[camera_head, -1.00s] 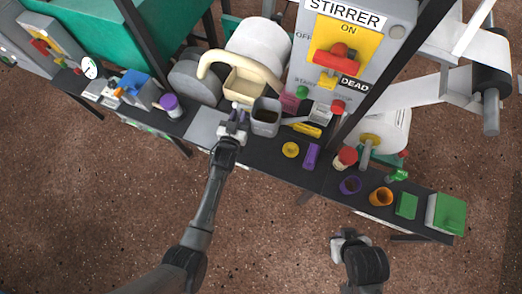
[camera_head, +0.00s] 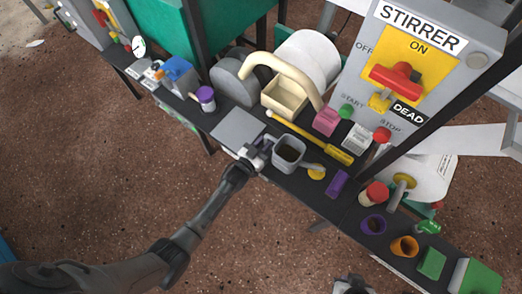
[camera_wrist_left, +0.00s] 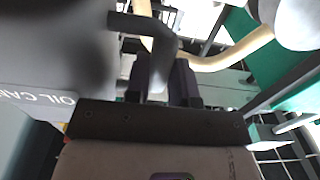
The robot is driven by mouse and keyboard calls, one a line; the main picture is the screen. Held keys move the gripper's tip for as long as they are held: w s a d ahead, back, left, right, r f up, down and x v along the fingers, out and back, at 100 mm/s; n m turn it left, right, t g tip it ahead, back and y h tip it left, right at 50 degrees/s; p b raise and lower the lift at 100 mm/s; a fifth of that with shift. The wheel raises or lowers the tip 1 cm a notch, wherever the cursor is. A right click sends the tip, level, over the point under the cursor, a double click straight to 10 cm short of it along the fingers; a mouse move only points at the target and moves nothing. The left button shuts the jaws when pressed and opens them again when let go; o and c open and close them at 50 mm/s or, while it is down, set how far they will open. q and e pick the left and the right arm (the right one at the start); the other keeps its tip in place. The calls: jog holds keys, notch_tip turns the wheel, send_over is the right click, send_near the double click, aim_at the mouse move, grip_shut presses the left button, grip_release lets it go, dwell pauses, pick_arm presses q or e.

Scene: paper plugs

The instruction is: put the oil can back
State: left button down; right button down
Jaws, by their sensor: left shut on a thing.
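The oil can (camera_head: 288,152) is a grey, open-topped can, dark inside, at the front edge of the black bench in the head view. My left gripper (camera_head: 257,155) is at its left side, shut on its handle. In the left wrist view the dark, curved handle (camera_wrist_left: 150,35) runs between the fingers (camera_wrist_left: 160,85). The can's blurred grey body (camera_wrist_left: 55,40) fills that view's upper left. A grey surface lettered "OIL CAN" (camera_wrist_left: 38,97) shows below it. Whether the can touches the bench is unclear. My right gripper (camera_head: 350,286) is cut off at the bottom edge.
A bare grey plate (camera_head: 238,128) lies left of the can. A yellow-handled tool (camera_head: 335,150) lies behind it, with a beige scoop (camera_head: 285,97) further back. A yellow ring (camera_head: 316,172) and a purple block (camera_head: 337,184) lie to its right. The STIRRER box (camera_head: 420,75) stands behind.

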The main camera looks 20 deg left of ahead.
pick_arm(q)
jog(key=shift+s+a+f, duration=0.15)
jog(key=shift+a+f, duration=0.2)
jog(key=shift+a, duration=0.2)
notch_tip(320, 180, down, 4)
jog(key=b, duration=0.3)
jog(key=shift+r, duration=0.1)
jog(key=c, duration=1)
grip_release()
jog(key=shift+o, duration=0.2)
